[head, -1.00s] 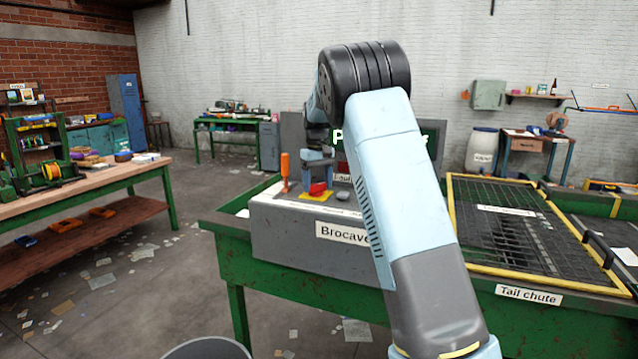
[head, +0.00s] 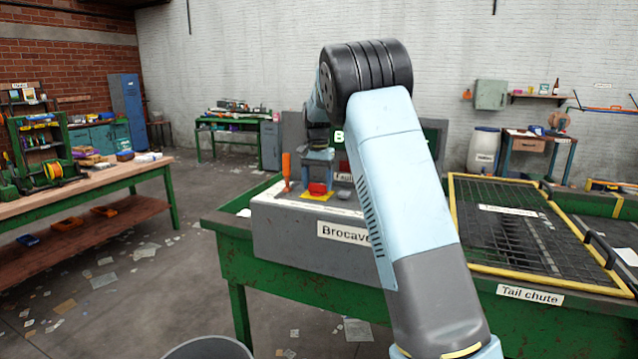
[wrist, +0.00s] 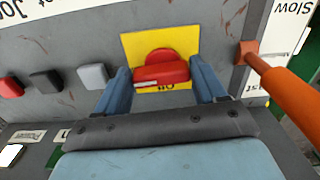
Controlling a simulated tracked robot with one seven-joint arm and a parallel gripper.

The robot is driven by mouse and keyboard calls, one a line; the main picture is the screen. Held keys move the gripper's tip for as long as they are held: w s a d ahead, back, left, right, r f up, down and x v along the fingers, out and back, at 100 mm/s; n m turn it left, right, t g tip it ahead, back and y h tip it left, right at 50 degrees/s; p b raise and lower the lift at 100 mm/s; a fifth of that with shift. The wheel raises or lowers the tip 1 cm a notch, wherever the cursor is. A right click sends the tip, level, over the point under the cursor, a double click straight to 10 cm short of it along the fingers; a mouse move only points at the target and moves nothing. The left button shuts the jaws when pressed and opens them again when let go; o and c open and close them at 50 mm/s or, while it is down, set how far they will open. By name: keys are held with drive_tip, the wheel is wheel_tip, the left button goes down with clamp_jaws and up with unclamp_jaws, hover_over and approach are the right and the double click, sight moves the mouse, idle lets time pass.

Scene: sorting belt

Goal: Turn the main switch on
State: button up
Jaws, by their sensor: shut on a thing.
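The main switch is a red knob (wrist: 160,74) on a yellow plate (wrist: 186,45) in the wrist view. Lettering that looks like "ON" shows upside down at the plate's lower edge. My gripper (wrist: 160,82) has its two blue fingers on either side of the knob and is shut on it. In the head view, my gripper (head: 318,168) points down at the red knob (head: 317,188) on top of the grey console (head: 290,235). My arm hides part of the console and the board behind it.
An orange lever (wrist: 285,90) stands close beside my right finger in the wrist view. Red, black and grey buttons (wrist: 92,77) lie to the left. A yellow-framed grating (head: 510,220) is right of my arm.

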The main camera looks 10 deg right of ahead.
sight(317, 184)
drive_tip(key=shift+m, duration=0.5)
drive_tip(key=o, duration=1)
drive_tip(key=shift+o, duration=0.2)
wheel_tip(317, 184, up, 14)
drive_tip(key=shift+f, duration=0.15)
